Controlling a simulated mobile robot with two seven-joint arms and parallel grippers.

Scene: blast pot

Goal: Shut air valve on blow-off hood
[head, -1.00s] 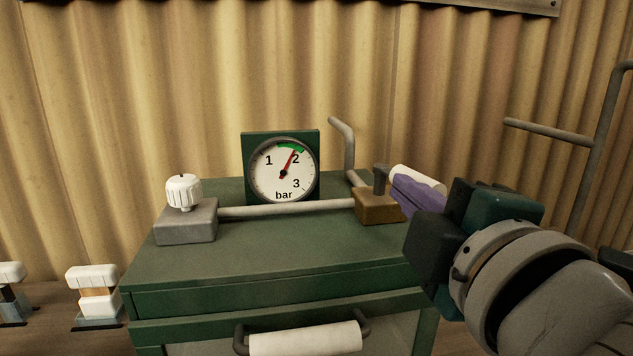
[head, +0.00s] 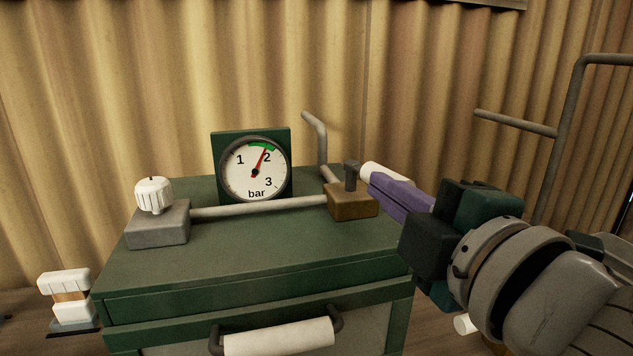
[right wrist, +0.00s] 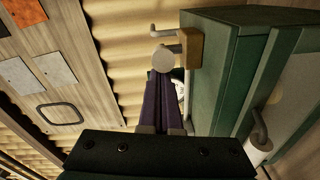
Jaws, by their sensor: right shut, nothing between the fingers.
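The air valve is a brass-brown block (head: 352,202) with a dark stem and a white cylindrical handle (head: 378,171), on the right part of the green hood (head: 240,254). The handle points right, roughly in line with the pipe. My right gripper (head: 376,186) is shut and empty, its purple fingers in front of the handle and partly covering it. In the right wrist view the handle's round white end (right wrist: 163,59) is just beyond the fingertips (right wrist: 164,76); I cannot tell whether they touch. My left gripper is not in view.
A gauge (head: 255,170) reads just under 2 bar, in its green band. A white knob (head: 154,194) on a grey block stands at the left of the pipe (head: 260,208). A drawer-like handle (head: 278,338) juts from the front. A grey pipe frame (head: 572,100) stands at right.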

